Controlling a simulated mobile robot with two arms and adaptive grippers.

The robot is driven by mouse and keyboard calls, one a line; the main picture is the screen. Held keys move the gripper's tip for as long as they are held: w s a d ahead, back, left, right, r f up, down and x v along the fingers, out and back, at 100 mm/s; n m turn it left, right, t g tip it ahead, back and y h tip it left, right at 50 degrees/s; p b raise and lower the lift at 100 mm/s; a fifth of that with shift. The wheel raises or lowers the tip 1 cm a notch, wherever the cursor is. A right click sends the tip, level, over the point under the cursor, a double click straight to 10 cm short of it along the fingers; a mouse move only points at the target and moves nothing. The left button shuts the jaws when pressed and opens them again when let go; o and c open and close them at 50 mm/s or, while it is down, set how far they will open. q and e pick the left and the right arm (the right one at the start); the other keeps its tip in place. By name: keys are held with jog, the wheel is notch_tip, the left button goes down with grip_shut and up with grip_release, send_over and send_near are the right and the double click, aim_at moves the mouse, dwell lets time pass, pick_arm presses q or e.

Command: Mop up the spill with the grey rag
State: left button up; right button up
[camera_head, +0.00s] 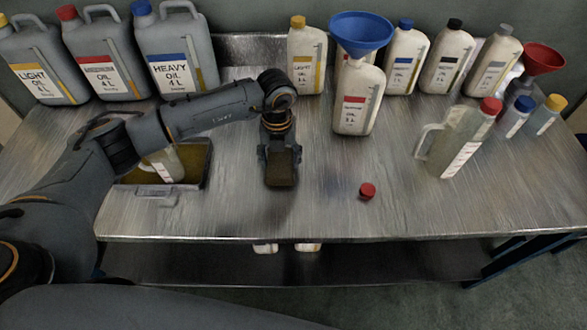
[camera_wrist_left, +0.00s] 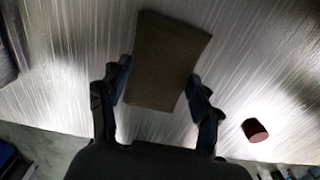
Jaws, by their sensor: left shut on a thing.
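My left gripper (camera_head: 279,152) points down over the middle of the steel table, shut on a flat brownish-grey block-like piece, which I take as the grey rag (camera_head: 281,173). In the left wrist view the rag (camera_wrist_left: 165,60) sits between the two fingers of the left gripper (camera_wrist_left: 157,88). I cannot tell whether the rag touches the table. No spill shows clearly on the bare metal; the arm and rag may hide part of it. My right gripper is not in view.
A red cap (camera_head: 367,191) lies right of the gripper. A dark tray (camera_head: 196,180) holding a container is partly behind my left arm. A bottle (camera_head: 358,105) bears a blue funnel (camera_head: 360,32). A clear jug (camera_head: 455,145) stands right. Bottles and canisters line the back.

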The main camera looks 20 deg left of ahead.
aim_at(270, 156)
pick_arm(q)
jog(key=a, duration=0.1)
jog(key=w+a, duration=0.1)
jog(key=a, duration=0.1)
jog(key=shift+w+a+b, duration=0.1)
jog(key=shift+w+b, duration=0.05)
jog(key=shift+b, duration=0.15)
jog(key=d+b, duration=0.1)
jog(key=d, duration=0.9)
jog(key=shift+s+a+p, duration=0.2)
jog(key=shift+s+a, duration=0.15)
jog(key=shift+a, duration=0.5)
jog(key=shift+s+a+p, duration=0.2)
jog(key=shift+s+a, duration=0.15)
jog(key=shift+a, duration=0.5)
jog(key=shift+s+a+p, duration=0.2)
jog(key=shift+s+a, duration=0.15)
jog(key=shift+a, duration=0.5)
notch_tip(270, 156, up, 7)
jog(key=p, duration=0.4)
jog(key=shift+r, duration=0.1)
